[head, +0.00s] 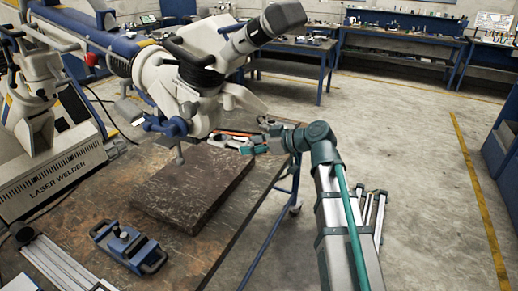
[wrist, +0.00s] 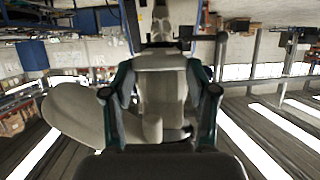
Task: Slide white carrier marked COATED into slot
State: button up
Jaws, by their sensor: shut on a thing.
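The microscope arm (head: 200,70) has a white head with a slanted eyepiece tube and a blue lower part, standing over the bench. My gripper (head: 258,138) is to the right of the head and a little below it, near the bench's right edge. In the wrist view, my gripper (wrist: 160,90) has its two dark green fingers apart, with a pale grey-beige thing (wrist: 157,105) between them. I cannot tell how much of that pale shape is held and how much is microscope behind it. No COATED marking and no slot can be made out.
A dark slab (head: 190,190) lies on the bench (head: 185,262). A blue fixture (head: 128,247) with black handles stands in front of it. The laser welder base (head: 50,175) is at the left. Orange and pale small items lie behind my gripper. Open floor lies to the right.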

aim_at(218, 137)
jog(key=shift+w+a, duration=0.3)
jog(key=shift+a, duration=0.3)
jog(key=shift+w+a, duration=0.25)
jog(key=shift+a, duration=0.3)
jog(key=shift+b, duration=1.15)
dwell(0.9)
jog(key=shift+w+a+b, duration=0.45)
jog(key=shift+w+a, duration=0.35)
jog(key=shift+a, duration=0.7)
jog(key=shift+w+a+b, duration=0.4)
jog(key=shift+w+a, duration=0.35)
jog(key=shift+a, duration=0.7)
jog(key=shift+w+a+b, duration=0.45)
jog(key=shift+w+a, duration=0.35)
jog(key=shift+a, duration=0.7)
dwell(0.3)
